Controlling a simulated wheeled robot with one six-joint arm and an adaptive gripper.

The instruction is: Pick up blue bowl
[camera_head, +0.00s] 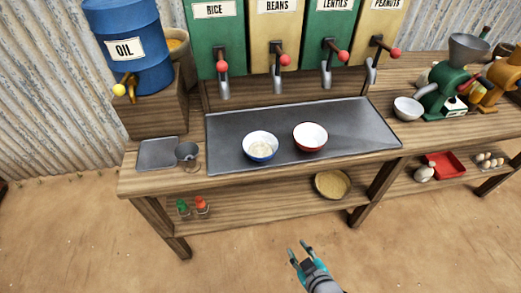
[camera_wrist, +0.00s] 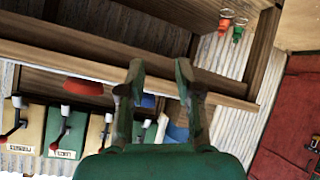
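The blue bowl (camera_head: 261,157) stands upright on the grey metal tray (camera_head: 355,122) on the stall counter, with pale, grain-like contents. In the wrist view, upside down, a small part of the blue bowl (camera_wrist: 148,101) shows between my fingers, beyond them. My gripper (camera_head: 299,249) is in front of the counter, below and to the right of the bowl in the head view, well apart from it. In the wrist view my gripper (camera_wrist: 158,72) has its two fingers spread with nothing between them.
A red bowl (camera_head: 310,146) stands close right of the blue one. Dispensers with levers and spouts (camera_head: 277,83) hang behind the tray. A small grey cup (camera_head: 187,151) is left. The lower shelf holds a grain-filled bowl (camera_head: 321,194) and two bottles (camera_head: 202,206). Open floor lies in front.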

